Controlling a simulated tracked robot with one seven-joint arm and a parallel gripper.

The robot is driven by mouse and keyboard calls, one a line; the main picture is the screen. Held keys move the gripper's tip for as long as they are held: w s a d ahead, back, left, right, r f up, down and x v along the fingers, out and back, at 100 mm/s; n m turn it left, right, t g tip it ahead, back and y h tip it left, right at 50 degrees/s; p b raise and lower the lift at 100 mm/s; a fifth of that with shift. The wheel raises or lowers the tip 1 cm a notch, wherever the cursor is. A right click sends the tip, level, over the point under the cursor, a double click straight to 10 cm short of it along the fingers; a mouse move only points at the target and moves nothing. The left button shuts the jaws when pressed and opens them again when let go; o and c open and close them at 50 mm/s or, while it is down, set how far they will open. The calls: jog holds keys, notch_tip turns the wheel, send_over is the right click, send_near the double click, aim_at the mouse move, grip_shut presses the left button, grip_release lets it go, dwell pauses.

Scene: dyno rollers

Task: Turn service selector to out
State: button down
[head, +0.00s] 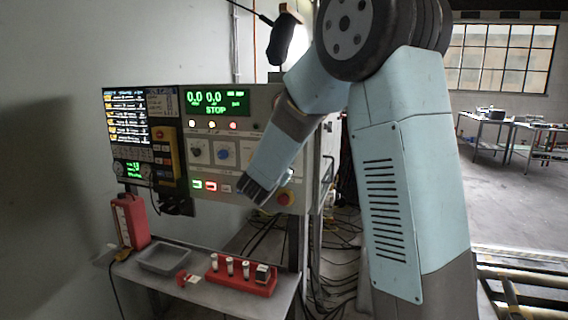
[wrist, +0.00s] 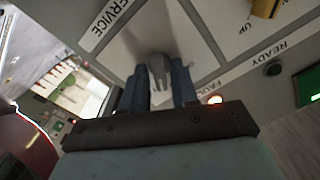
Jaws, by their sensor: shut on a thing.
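The service selector is a grey knob (wrist: 159,68) on a light panel plate, beside the SERVICE label (wrist: 112,20) in the wrist view. My gripper (wrist: 159,90) is shut on it, with one dark finger on each side. The knob's lower part is partly covered by the fingers, and I cannot tell which position it points to.
A red mushroom button (head: 285,198) sits close to my arm's end. Below, a shelf holds a grey tray (head: 165,259) and a red rack (head: 241,280). Cables hang beneath the cabinet.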

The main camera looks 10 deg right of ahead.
jog(key=shift+d+f+m, duration=0.1)
jog(key=shift+m, duration=0.8)
jog(key=c, duration=1.2)
grip_release()
jog(key=shift+o, duration=0.2)
jog(key=shift+s, duration=0.1)
jog(key=v, duration=1.3)
jog(key=shift+s, duration=0.3)
